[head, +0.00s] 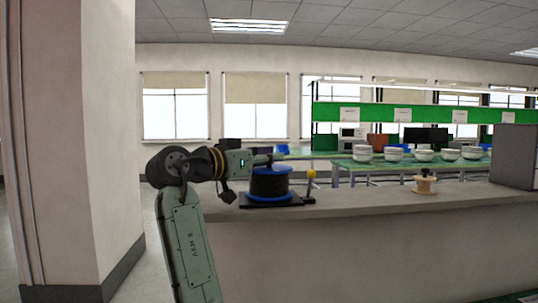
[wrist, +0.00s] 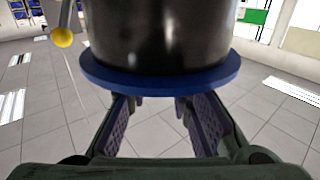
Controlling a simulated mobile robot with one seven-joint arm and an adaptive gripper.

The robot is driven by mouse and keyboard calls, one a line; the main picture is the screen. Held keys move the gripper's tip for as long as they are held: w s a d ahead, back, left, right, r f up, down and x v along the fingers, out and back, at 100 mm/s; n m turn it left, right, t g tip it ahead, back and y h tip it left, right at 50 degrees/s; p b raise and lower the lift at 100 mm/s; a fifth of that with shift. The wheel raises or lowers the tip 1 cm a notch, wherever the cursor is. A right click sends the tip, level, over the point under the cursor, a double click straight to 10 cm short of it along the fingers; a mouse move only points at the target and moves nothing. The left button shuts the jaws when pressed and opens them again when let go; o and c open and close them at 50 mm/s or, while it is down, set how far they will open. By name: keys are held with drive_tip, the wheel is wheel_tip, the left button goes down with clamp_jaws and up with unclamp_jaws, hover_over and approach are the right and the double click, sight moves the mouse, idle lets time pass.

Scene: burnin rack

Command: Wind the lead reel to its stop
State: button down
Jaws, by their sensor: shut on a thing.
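The lead reel (head: 269,183) stands on the counter at the centre of the head view, a black drum between blue flanges on a dark base plate. In the wrist view its black drum (wrist: 160,35) and one blue flange (wrist: 160,82) fill the upper middle. My gripper (head: 270,158) reaches in from the left at the reel's top. In the wrist view, my gripper's (wrist: 158,103) purple-padded fingers stand apart, their tips at the flange. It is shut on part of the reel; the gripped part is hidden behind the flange. A yellow ball (head: 311,173) tops a short post beside the reel.
The counter (head: 365,203) is clear between the reel and a pale wooden spool (head: 425,184) on the right. A grey box (head: 515,157) stands at the far right. Stacks of white bowls (head: 394,154) show behind the counter. A wall column (head: 95,140) is at left.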

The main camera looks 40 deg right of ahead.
drive_tip(key=shift+m+g, duration=1.2)
drive_tip(key=shift+g, duration=0.9)
drive_tip(key=shift+m+g, duration=0.3)
drive_tip(key=c, duration=1.5)
unclamp_jaws()
drive_tip(key=shift+o, duration=0.2)
drive_tip(key=w+a, duration=0.2)
drive_tip(key=a, duration=0.9)
drive_tip(key=shift+a, duration=0.4)
